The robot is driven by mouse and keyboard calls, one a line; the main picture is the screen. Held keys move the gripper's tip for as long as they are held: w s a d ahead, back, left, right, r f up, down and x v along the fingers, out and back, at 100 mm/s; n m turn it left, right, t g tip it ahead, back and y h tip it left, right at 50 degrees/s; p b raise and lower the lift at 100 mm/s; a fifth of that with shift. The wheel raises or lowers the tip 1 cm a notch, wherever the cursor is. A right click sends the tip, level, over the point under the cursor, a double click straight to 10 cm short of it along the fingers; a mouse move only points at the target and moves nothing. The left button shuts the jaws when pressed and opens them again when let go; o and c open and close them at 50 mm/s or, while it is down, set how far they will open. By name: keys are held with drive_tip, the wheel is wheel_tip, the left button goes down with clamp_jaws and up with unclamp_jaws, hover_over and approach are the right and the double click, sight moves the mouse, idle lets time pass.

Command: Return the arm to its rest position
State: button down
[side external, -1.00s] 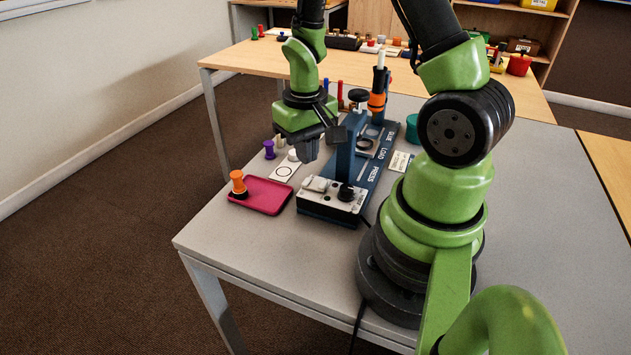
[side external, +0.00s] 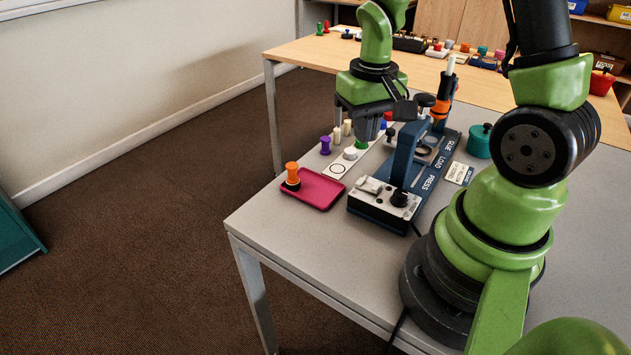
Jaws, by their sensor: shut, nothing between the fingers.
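My gripper (side external: 369,136) hangs on my green arm above the back part of the grey table (side external: 270,213), left of the press column. Its dark fingers point down and are shut with nothing between them. They are small in this view and partly overlap the things behind them.
The blue press and glue station (side external: 401,160) stands right of my gripper. A magenta tray (side external: 322,193) carries an orange peg (side external: 292,173). A purple peg (side external: 325,144) stands behind it. A teal pot (side external: 479,141) is on the right. The table's front left is clear.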

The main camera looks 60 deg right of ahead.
drive_tip(key=s+a+r+n+t+y, duration=0.1)
drive_tip(key=s+a+r+t, duration=0.2)
drive_tip(key=r, duration=0.5)
drive_tip(key=s+a+r+n+t+y, duration=0.1)
drive_tip(key=s+a+r+t, duration=0.3)
drive_tip(key=a+r, duration=0.4)
drive_tip(key=shift+s+r, duration=0.35)
drive_tip(key=shift+s, duration=0.1)
